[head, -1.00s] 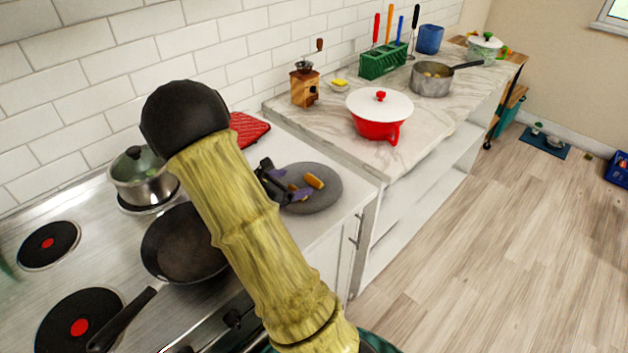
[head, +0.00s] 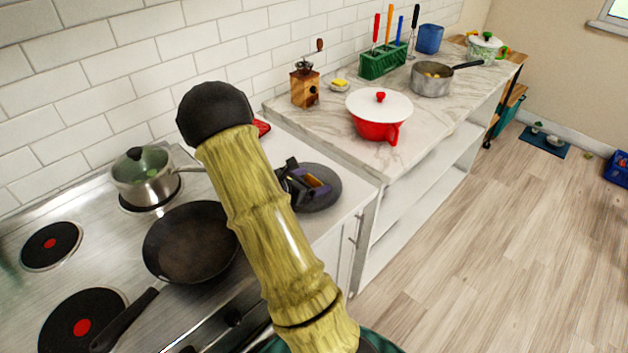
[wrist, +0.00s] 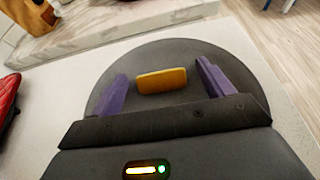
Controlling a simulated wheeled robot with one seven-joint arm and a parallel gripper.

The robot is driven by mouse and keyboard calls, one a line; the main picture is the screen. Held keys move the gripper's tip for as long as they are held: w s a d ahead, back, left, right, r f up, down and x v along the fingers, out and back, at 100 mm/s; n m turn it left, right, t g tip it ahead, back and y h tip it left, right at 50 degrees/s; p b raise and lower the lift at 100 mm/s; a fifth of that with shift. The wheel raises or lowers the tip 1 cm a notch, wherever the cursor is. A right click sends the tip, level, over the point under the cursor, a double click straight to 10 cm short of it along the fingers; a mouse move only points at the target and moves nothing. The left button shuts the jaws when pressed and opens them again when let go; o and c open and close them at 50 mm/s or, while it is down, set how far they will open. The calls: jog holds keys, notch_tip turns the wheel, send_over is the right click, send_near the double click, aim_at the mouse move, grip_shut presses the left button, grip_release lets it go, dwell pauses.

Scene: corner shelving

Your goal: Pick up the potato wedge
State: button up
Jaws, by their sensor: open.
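A yellow-orange potato wedge (wrist: 162,80) lies on a round dark grey plate (wrist: 185,50) on the white counter. In the wrist view my gripper (wrist: 158,82) is open, with one purple finger on each side of the wedge. The wedge lies between the fingers and apart from both. In the head view my gripper (head: 312,183) is over the plate (head: 325,200), and the wedge (head: 313,180) is partly hidden by it. My arm covers the plate's left part.
A dark frying pan (head: 190,242) and a lidded pot (head: 144,177) stand on the stove to the left. A red pot with a white lid (head: 380,118) stands on the marble counter behind. A red mitt-like item (wrist: 8,98) lies left of the plate.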

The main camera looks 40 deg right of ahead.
jog(key=shift+c, duration=0.4)
jog(key=c, duration=1)
jog(key=shift+r, duration=0.1)
notch_tip(320, 180, up, 10)
jog(key=shift+f, duration=0.1)
dwell(0.4)
